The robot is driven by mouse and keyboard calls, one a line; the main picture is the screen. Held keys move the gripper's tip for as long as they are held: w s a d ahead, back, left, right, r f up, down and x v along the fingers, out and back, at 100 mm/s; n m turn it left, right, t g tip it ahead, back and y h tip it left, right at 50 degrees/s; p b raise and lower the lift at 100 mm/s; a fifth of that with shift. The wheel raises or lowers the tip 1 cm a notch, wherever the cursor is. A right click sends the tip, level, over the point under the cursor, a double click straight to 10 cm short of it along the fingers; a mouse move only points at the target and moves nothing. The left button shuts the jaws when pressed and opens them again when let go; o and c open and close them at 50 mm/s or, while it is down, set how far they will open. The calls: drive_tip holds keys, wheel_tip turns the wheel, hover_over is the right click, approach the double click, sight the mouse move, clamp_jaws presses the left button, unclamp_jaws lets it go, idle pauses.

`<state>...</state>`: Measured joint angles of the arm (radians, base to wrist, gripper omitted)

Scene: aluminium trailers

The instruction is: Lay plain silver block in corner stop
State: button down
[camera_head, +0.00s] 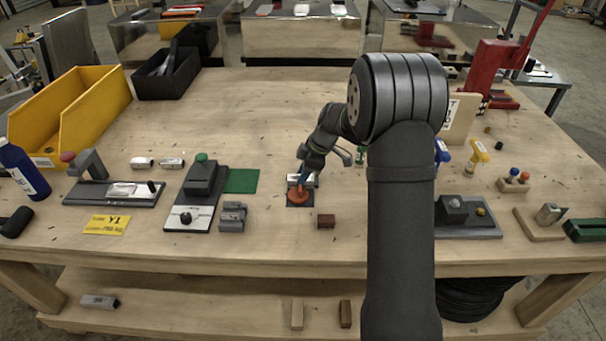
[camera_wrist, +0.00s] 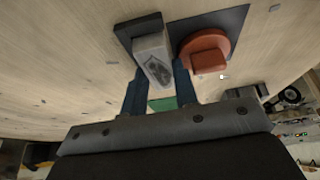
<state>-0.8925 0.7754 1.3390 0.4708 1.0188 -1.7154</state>
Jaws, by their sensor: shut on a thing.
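A plain silver block (camera_wrist: 152,58) is between the two blue fingers of my gripper (camera_wrist: 159,75), which is shut on it. In the wrist view it lies over a dark plate (camera_wrist: 232,22), against or just above a dark grey bar (camera_wrist: 126,31); I cannot tell whether it touches. A round orange-red piece (camera_wrist: 205,50) stands beside it on the plate, which looks like the corner stop. In the head view my gripper (camera_head: 302,179) is at this plate (camera_head: 292,203), the orange-red piece (camera_head: 300,196) in front. The silver block shows only partly there.
Two small silver blocks (camera_head: 143,162) lie farther left.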

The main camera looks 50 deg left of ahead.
sight(313, 177)
drive_tip(key=shift+s+d+f, duration=0.1)
drive_tip(key=shift+d+f, duration=0.05)
drive_tip(key=shift+f, duration=0.35)
drive_tip(key=shift+s+d+f, duration=0.1)
drive_tip(key=shift+d+f, duration=0.05)
drive_tip(key=shift+f, duration=0.3)
drive_tip(key=c, duration=1.1)
unclamp_jaws()
drive_tip(key=shift+w, duration=0.1)
drive_tip(key=shift+o, duration=0.2)
drive_tip(key=v, duration=0.3)
drive_tip(key=a+v, duration=0.1)
drive_tip(key=v, duration=0.5)
drive_tip(key=shift+w+a+r, duration=0.15)
drive_tip(key=shift+w+r, duration=0.1)
drive_tip(key=shift+r, duration=0.25)
drive_tip(key=shift+d+x, duration=0.15)
drive_tip(key=shift+x, duration=1.25)
drive_tip(key=shift+d+x, duration=0.1)
drive_tip(key=shift+x, duration=1.3)
